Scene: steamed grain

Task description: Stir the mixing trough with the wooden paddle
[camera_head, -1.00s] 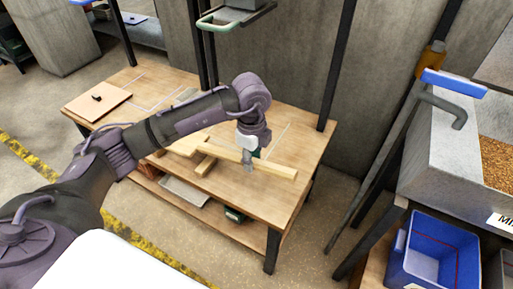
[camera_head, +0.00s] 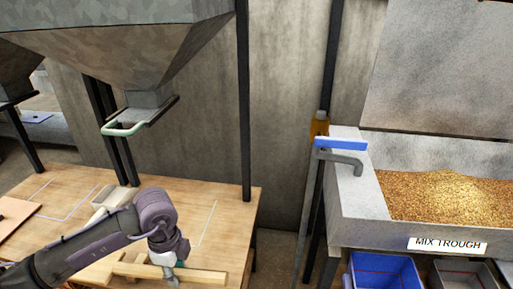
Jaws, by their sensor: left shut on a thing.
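The wooden paddle (camera_head: 208,276) shows its pale handle at the bottom of the view, at the wooden workbench (camera_head: 222,222). My left gripper (camera_head: 170,272) is shut on this handle, reaching down from above. The paddle's far end is hidden by my arm and the picture's bottom edge. I cannot tell whether the paddle is clear of the bench. The mixing trough (camera_head: 352,193), a grey bin labelled MIX TROUGH, stands at the right and holds golden-brown grain (camera_head: 440,197). The paddle is well apart from it. My right gripper is not in view.
A metal hopper (camera_head: 125,45) with a pale green handle (camera_head: 124,129) hangs above the bench. A dark post (camera_head: 244,100) rises at the bench's back. A blue-handled lever (camera_head: 340,143) stands at the trough's left. A blue bin (camera_head: 385,272) sits below the trough. A gap separates bench and trough.

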